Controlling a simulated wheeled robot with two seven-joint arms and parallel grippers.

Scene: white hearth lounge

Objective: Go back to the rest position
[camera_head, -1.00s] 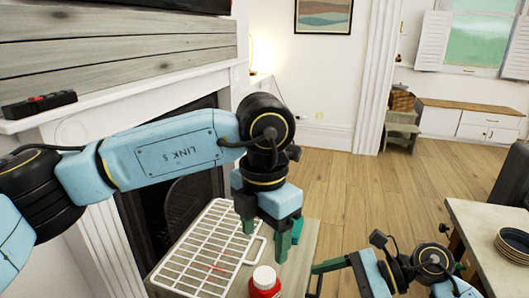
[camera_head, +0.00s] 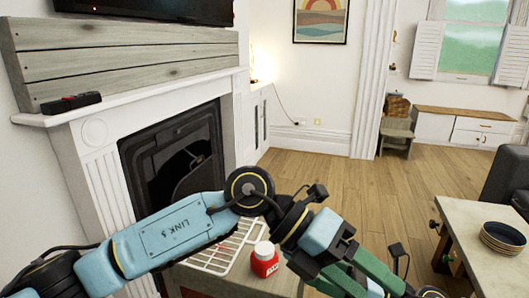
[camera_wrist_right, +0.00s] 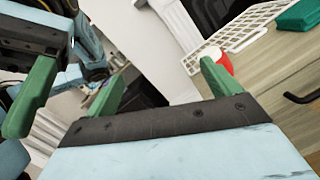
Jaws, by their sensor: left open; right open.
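My left gripper (camera_head: 362,278) comes in from the left in the head view and points down to the right, with its green fingers apart and nothing seen between them. Part of it also shows at the left edge of the right wrist view. My right gripper (camera_wrist_right: 160,84) is open and empty in the right wrist view, its two green fingers well apart. In the head view, the right arm is mostly hidden behind the left gripper at the bottom.
A red bottle with a white cap (camera_head: 265,264) and a white wire rack (camera_head: 218,258) are on a small wooden table below my left arm. A green object (camera_wrist_right: 300,15) lies by the rack. A fireplace (camera_head: 180,150) is behind.

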